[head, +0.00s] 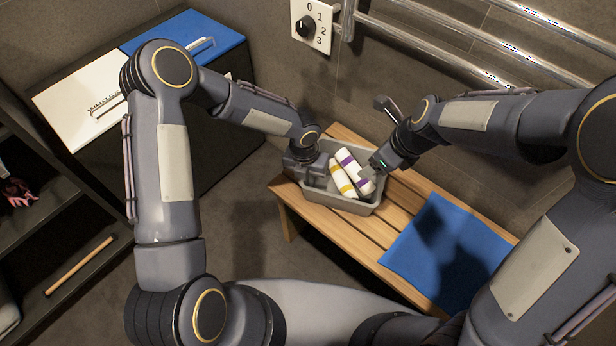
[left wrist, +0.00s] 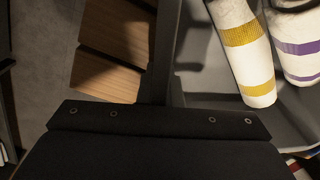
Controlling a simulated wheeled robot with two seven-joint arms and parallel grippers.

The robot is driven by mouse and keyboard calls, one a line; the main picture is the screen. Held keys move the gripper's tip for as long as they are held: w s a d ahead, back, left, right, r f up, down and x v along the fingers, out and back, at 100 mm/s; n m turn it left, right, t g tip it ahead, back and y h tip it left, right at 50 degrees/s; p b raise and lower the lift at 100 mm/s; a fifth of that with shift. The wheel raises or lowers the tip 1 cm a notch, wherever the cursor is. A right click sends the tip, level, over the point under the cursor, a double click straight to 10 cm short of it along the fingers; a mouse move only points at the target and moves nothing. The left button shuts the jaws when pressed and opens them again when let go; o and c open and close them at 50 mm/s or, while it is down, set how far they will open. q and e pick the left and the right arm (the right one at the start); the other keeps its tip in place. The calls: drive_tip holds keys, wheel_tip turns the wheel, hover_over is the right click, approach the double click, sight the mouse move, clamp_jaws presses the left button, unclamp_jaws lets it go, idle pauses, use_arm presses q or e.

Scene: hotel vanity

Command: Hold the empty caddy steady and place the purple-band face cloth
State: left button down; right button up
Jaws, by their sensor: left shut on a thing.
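The grey caddy (head: 358,209) stands on the wooden bench and holds two rolled white cloths. The yellow-band cloth (head: 341,180) lies on the left inside it; the purple-band cloth (head: 354,170) lies beside it on the right. My left gripper (head: 308,172) is shut on the caddy's left wall. In the left wrist view the caddy wall (left wrist: 165,45) runs into the gripper, with the yellow-band cloth (left wrist: 243,50) and purple-band cloth (left wrist: 297,45) to its right. My right gripper (head: 376,165) is at the caddy's right side, close to the purple-band cloth; its fingers are too small to read.
The slatted bench (head: 396,205) has a blue mat (head: 425,240) on its right part. Chrome towel rails (head: 430,40) and a dial panel (head: 314,24) are on the wall behind. A dark cabinet with white (head: 80,95) and blue (head: 205,35) tops stands at left.

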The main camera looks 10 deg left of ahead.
use_arm(q)
drive_tip(key=c, duration=1.5)
unclamp_jaws()
drive_tip(key=r, duration=1.2)
drive_tip(key=shift+a, duration=0.4)
